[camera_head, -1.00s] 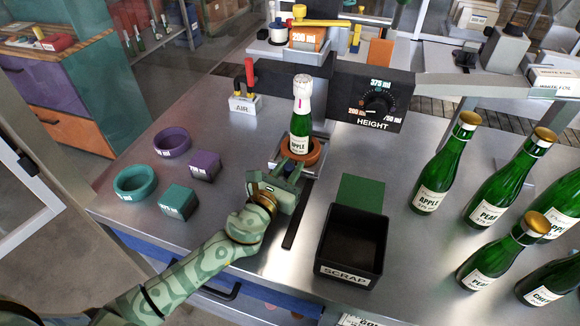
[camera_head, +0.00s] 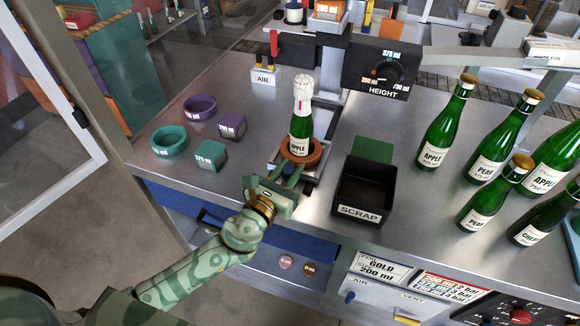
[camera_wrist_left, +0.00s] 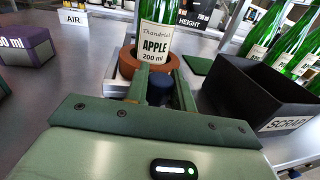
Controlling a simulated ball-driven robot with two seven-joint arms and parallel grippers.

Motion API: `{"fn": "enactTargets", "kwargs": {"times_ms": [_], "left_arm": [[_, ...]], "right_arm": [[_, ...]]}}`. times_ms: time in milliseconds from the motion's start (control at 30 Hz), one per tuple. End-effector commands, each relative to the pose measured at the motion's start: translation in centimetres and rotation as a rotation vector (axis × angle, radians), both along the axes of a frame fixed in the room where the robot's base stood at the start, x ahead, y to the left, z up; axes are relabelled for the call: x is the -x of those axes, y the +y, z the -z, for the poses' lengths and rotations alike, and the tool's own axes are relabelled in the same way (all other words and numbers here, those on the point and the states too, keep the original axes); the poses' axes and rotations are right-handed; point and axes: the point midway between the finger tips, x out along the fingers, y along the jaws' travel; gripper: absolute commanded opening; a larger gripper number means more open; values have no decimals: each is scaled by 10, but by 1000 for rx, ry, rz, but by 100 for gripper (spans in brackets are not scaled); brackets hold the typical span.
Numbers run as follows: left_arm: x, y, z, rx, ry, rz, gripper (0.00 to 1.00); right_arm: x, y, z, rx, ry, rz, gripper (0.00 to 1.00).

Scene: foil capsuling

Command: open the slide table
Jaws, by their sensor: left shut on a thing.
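The slide table (camera_head: 312,171) is a small metal plate on the bench, partly hidden by my left gripper. An orange-brown ring (camera_head: 315,155) sits on it, with a green 200 ml apple bottle (camera_head: 299,130) upright inside. The bottle has a white capsule on its neck. The bottle and the ring (camera_wrist_left: 127,66) also show in the left wrist view. My left gripper (camera_head: 289,173) is in front of the ring. In the left wrist view its fingers are closed around a dark blue knob (camera_wrist_left: 160,90). My right gripper is out of view.
A black scrap bin (camera_head: 360,211) stands close to the right of the slide table. Several green bottles (camera_head: 436,140) stand further right. Teal and purple rings and blocks (camera_head: 211,154) lie at left. The height dial box (camera_head: 388,75) is behind. The bench's front edge is close.

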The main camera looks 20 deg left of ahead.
Motion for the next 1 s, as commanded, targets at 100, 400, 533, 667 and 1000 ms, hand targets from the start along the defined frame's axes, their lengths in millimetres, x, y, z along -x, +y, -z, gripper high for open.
{"fn": "enactTargets", "kwargs": {"times_ms": [100, 400, 533, 667, 1000], "left_arm": [[3, 0, 1, -2, 2, 0, 0], [5, 0, 1, -3, 0, 0, 0], [4, 0, 1, -3, 0, 0, 0], [4, 0, 1, -2, 1, 0, 44], [7, 1, 1, -1, 1, 0, 44]], "right_arm": [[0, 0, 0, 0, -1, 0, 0], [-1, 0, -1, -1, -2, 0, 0], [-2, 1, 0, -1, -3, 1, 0], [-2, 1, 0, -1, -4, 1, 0], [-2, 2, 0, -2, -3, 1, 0]]}}
